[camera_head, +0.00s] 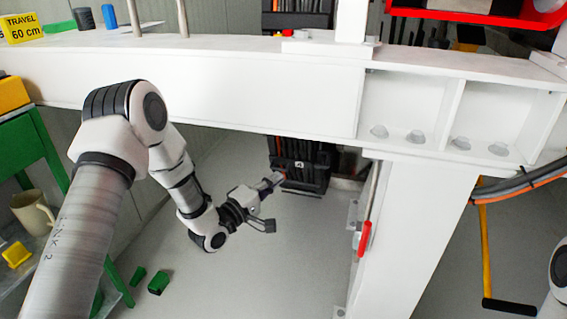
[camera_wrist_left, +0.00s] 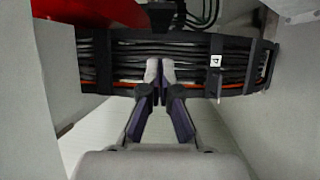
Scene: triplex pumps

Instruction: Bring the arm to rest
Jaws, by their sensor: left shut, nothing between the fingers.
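My left arm (camera_head: 90,215) comes in from the left, bends at the elbow and reaches down under the white beam. My left gripper (camera_head: 275,180) is at its end, below the beam and left of the white post. In the left wrist view the gripper (camera_wrist_left: 160,78) has its fingertips together, with nothing held between them. Behind the tips is a black bundle of cables with an orange line (camera_wrist_left: 120,60); I cannot tell whether they touch. Part of my right arm shows at the right edge, but its gripper is out of view.
The white beam (camera_head: 260,85) spans the view above the gripper. The white post (camera_head: 410,235) carries a red handle (camera_head: 364,238). A green stand (camera_head: 50,150) and a beige mug (camera_head: 35,212) are at left. Green blocks (camera_head: 158,283) lie low. A yellow-handled tool (camera_head: 484,250) stands at right.

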